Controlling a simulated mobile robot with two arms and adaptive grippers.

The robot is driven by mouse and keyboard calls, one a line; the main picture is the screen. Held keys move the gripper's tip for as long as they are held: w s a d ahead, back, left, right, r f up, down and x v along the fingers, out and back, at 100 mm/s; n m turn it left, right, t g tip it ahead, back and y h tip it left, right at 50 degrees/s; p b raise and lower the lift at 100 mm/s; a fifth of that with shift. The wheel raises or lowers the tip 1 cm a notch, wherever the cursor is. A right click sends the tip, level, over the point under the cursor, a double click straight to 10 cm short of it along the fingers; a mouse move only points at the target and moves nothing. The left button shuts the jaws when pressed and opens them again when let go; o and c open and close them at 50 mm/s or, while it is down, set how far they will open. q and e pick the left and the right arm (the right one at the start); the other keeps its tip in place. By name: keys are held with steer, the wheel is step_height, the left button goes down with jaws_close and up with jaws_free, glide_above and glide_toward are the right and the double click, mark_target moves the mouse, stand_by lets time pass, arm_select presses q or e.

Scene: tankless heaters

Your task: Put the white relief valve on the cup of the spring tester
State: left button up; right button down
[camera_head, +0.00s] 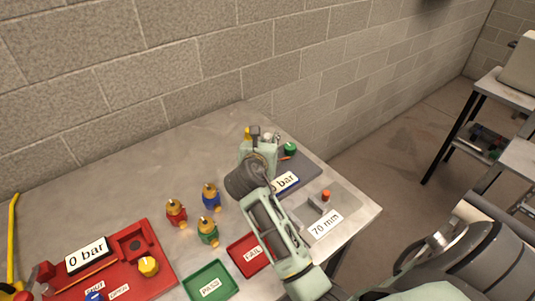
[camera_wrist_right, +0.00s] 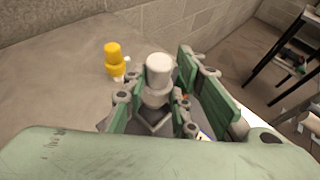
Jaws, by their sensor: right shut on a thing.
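The white relief valve (camera_wrist_right: 159,72) stands upright between the green finger pads of my right gripper (camera_wrist_right: 160,105) in the right wrist view. The gripper is shut on it. In the head view my right gripper (camera_head: 260,150) is at the back of the bench, and only a small pale part of the valve (camera_head: 268,136) shows beside the fingers. The spring tester appears to be the grey unit with the "70 mm" display (camera_head: 324,223) at the bench's right end, with a dark grey part and an orange knob (camera_head: 326,195). I cannot clearly make out its cup. My left gripper is not in view.
A yellow valve (camera_wrist_right: 112,60) stands just left of the held one. Red, blue and green brass-topped valves (camera_head: 208,229) stand mid-bench. Red "FAIL" (camera_head: 237,262) and green "PASS" (camera_head: 190,283) trays lie in front.

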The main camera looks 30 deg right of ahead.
steer(key=shift+f, duration=2)
steer(key=c, duration=1.4)
jaws_free()
steer(key=shift+f, duration=0.15)
steer(key=shift+c, duration=0.2)
steer(key=shift+s+a+r+p, duration=0.1)
steer(key=shift+r+p, duration=0.2)
steer(key=shift+p, duration=0.05)
steer(key=p+v, duration=0.8)
steer(key=v, duration=0.3)
steer(key=shift+s+a+p, duration=0.2)
steer(key=shift+s+p, duration=0.05)
steer(key=shift+p, duration=0.1)
